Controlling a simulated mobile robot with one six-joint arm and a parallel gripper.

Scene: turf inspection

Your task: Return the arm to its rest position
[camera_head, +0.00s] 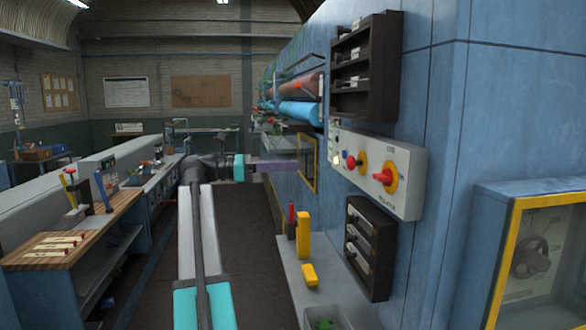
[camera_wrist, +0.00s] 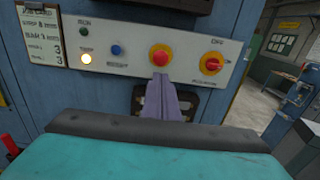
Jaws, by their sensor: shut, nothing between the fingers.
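My arm stretches forward from the bottom of the head view, with a white and teal link in front. My gripper (camera_head: 292,166) shows as purple-grey fingers pointing right, toward the blue machine. In the wrist view my gripper (camera_wrist: 161,82) is shut and empty. Its fingertips overlap the picture just below a red button on a yellow ring (camera_wrist: 161,57). I cannot tell whether they touch the panel.
The control panel (camera_head: 402,198) sticks out from the blue machine (camera_head: 440,130) with a red rotary switch (camera_head: 384,177). Dark racks flank it. A wooden-topped workbench (camera_head: 95,232) stands left. Dark floor (camera_head: 252,270) lies between.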

